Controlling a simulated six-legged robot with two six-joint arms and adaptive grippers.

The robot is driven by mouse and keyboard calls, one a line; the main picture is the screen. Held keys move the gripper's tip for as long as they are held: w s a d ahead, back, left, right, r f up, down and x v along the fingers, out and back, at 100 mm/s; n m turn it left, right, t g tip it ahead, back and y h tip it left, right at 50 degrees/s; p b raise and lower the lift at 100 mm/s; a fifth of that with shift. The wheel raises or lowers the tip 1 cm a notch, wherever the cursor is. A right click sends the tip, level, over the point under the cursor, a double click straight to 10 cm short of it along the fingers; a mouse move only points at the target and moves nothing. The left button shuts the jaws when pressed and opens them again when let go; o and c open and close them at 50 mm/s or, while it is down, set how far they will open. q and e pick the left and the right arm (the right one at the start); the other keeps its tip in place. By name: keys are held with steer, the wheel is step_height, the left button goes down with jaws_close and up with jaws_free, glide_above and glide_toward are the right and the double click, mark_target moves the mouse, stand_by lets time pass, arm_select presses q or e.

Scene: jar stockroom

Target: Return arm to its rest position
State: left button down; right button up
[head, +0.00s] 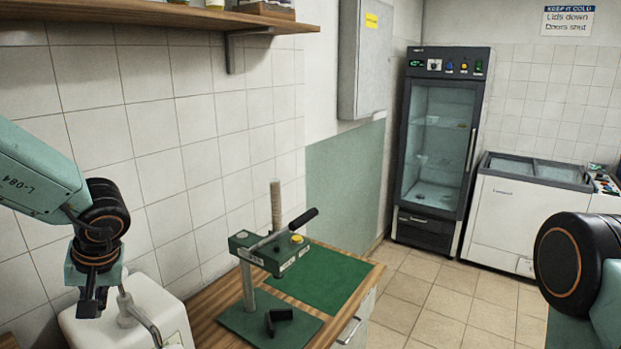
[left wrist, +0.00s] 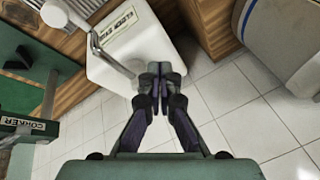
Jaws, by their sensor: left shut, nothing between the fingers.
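My left arm comes in from the left in the head view, bent at a black joint. Its gripper (head: 91,303) points down, just over the left part of a white box with a metal lever (head: 155,312). In the left wrist view the two fingers of the left gripper (left wrist: 160,74) meet, with nothing between them. They overlap the white box (left wrist: 120,55) in the picture; I cannot tell whether they touch it. My right arm shows only as a joint and a teal link at the right edge of the head view, and its gripper is out of sight.
A green corker press (head: 270,249) stands on the wooden counter (head: 205,316), in front of a green mat (head: 325,276). A shelf (head: 150,15) runs above. A glass-door fridge (head: 435,150) and white chest freezer (head: 525,220) stand beyond open tiled floor (head: 430,300).

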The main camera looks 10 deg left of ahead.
arm_select(q)
steer(key=s+d+f+m+t+y, duration=0.1)
steer(key=s+d+f+m, duration=0.15)
steer(key=f, duration=0.65)
steer(key=s+d+f+m+t, duration=0.15)
steer(key=s+d+f, duration=0.25)
steer(key=f, duration=0.4)
steer(key=s+d+f+m+g+h, duration=0.1)
steer(key=s+d+f+h, duration=0.2)
steer(key=s, duration=0.4)
steer(key=s+d+f+g+h, duration=0.1)
steer(key=s+d+f, duration=0.3)
steer(key=s+d, duration=0.25)
steer(key=s+d+f+m+g+h, duration=0.1)
steer(key=s+d+f+g+h, duration=0.2)
steer(key=s, duration=0.4)
step_height(320, 180, down, 25)
steer(key=t+y+b, duration=0.1)
steer(key=b, duration=2.4)
steer(key=shift+d, duration=0.3)
arm_select(e)
step_height(320, 180, down, 25)
steer(key=shift+a, duration=0.2)
arm_select(q)
steer(key=shift+w+t, duration=0.1)
steer(key=shift+t, duration=0.15)
steer(key=shift+a, duration=0.1)
arm_select(e)
steer(key=shift+w+a+f, duration=0.1)
steer(key=shift+w, duration=0.05)
